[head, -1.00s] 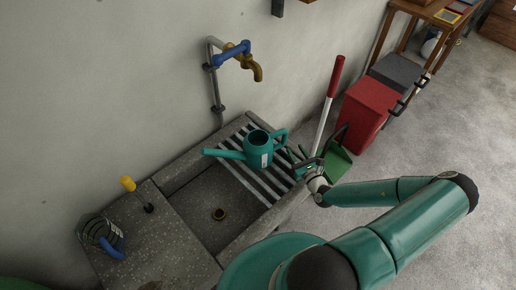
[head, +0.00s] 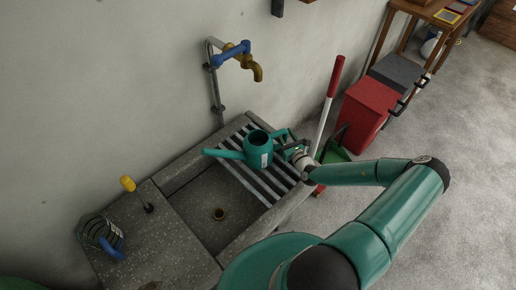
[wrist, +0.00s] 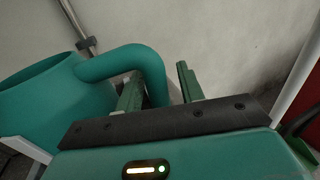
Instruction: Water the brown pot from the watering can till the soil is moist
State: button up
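The teal watering can (head: 258,149) stands upright on the slatted rack over the sink, its spout pointing left and its handle on the right. In the wrist view the can (wrist: 50,95) fills the left side, and its curved handle (wrist: 128,58) reaches down between my fingers. My gripper (head: 290,147) is at the handle, coming from the right. In the wrist view my gripper (wrist: 158,72) is open, one finger on each side of the handle, with a gap showing at the right finger. The brown pot and its soil are not in view.
A stone sink (head: 190,200) holds the rack (head: 262,180). A brass tap (head: 255,70) with a blue handle hangs above the rack. A red-handled tool (head: 334,80) and a red bin (head: 368,108) stand right of the sink.

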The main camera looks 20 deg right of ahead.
aim_at(287, 128)
grip_shut()
jog(key=shift+r, duration=3.05)
jog(key=shift+y, duration=0.4)
jog(key=a, duration=0.3)
jog(key=w+a+r, duration=0.1)
jog(key=a, duration=0.3)
jog(key=w+a+r, duration=0.1)
jog(key=a, duration=0.2)
jog(key=shift+w+a, duration=0.1)
jog(key=shift+a, duration=0.2)
jog(key=a, duration=0.4)
jog(key=s+a+r, duration=0.1)
jog(key=a, duration=0.8)
jog(key=shift+s+a+r, duration=0.25)
jog(key=shift+s+a, duration=0.05)
jog(key=shift+s, duration=0.05)
jog(key=shift+s+a, duration=0.1)
jog(key=shift+a, duration=0.3)
jog(key=shift+s, duration=0.1)
